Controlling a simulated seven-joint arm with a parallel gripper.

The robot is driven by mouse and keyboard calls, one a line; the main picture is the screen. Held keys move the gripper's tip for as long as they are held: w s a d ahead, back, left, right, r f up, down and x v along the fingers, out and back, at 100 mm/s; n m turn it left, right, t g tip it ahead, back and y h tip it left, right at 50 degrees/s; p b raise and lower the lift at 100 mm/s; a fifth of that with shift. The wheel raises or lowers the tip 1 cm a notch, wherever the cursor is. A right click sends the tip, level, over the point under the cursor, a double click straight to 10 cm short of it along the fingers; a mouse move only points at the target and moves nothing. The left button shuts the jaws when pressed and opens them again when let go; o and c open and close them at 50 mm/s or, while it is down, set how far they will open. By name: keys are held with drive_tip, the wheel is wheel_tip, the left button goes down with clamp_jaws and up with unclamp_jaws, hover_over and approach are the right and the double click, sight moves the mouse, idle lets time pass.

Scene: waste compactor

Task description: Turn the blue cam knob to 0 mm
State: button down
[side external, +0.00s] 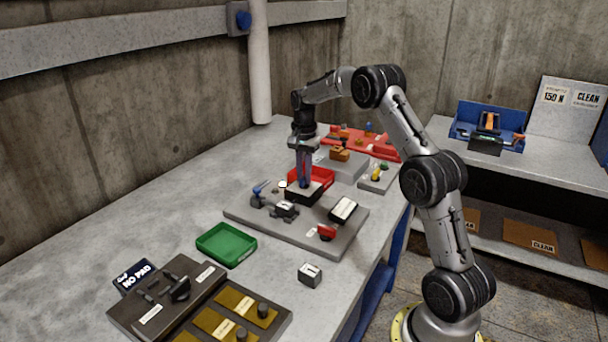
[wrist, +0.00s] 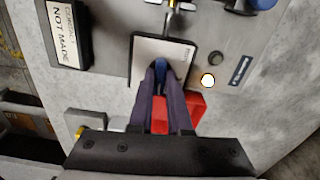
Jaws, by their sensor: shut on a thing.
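The blue cam knob (wrist: 160,69) sits on a dark-edged white plate (wrist: 181,52) in the wrist view. My gripper (wrist: 162,75) is shut on the knob, with a dark finger on each side of it. In the side external view my gripper (side external: 304,185) points straight down at the black block (side external: 306,197) on the grey base plate (side external: 266,226). The fingers hide most of the knob, and I cannot read its setting. A display (wrist: 70,33) in the wrist view reads "NOT MADE". A pale round lamp (wrist: 208,80) is right of the plate.
A blue-handled lever (side external: 260,188) stands left of my gripper. A red tray (side external: 322,176) lies close behind. A green tray (side external: 226,245) and small box (side external: 310,275) stand nearer.

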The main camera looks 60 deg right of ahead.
drive_tip(key=shift+r+m, duration=0.1)
drive_tip(key=shift+m, duration=0.5)
drive_tip(key=c, duration=0.9)
unclamp_jaws()
drive_tip(key=shift+o, duration=0.2)
wheel_tip(320, 180, up, 14)
